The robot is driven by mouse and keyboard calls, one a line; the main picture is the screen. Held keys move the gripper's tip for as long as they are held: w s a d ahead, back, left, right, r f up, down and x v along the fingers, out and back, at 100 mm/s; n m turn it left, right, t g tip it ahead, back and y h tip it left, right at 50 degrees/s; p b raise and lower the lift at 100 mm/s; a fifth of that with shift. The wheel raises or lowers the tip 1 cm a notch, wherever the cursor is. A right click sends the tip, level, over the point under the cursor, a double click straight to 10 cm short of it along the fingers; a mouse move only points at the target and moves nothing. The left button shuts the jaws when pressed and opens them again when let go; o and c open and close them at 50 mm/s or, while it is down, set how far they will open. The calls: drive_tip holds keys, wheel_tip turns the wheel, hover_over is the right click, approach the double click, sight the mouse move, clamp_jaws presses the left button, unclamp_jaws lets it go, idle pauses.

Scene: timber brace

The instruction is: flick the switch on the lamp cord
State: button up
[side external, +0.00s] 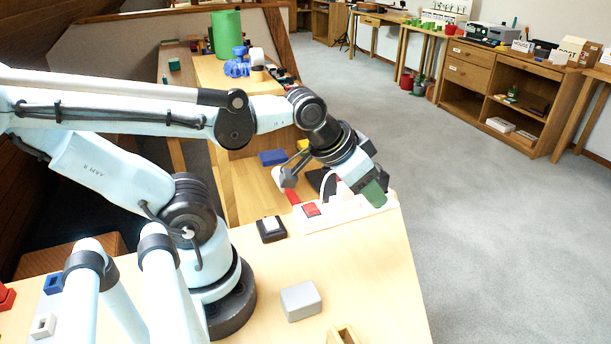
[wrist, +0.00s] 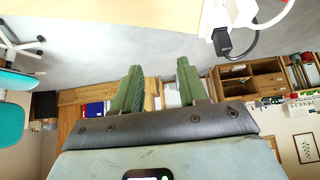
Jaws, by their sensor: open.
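My gripper (side external: 372,190) is over the far right edge of the near table, beside the end of a white power strip (side external: 328,214) with a red switch (side external: 311,209). Its green fingers stand apart with nothing between them in the wrist view (wrist: 158,72). The strip's end shows at the top of that view, with a black plug (wrist: 222,42) and cords at it. A black block with a pale button (side external: 271,228) lies left of the strip. I cannot make out a lamp, or tell which switch sits on its cord.
A grey box (side external: 300,301) and a wooden piece (side external: 342,336) lie nearer on the table. Blue and white blocks (side external: 44,325) are at the left. Behind stands a bench with a green cylinder (side external: 226,34). Grey floor (side external: 480,220) is open to the right.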

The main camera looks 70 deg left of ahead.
clamp_jaws()
idle(1.6)
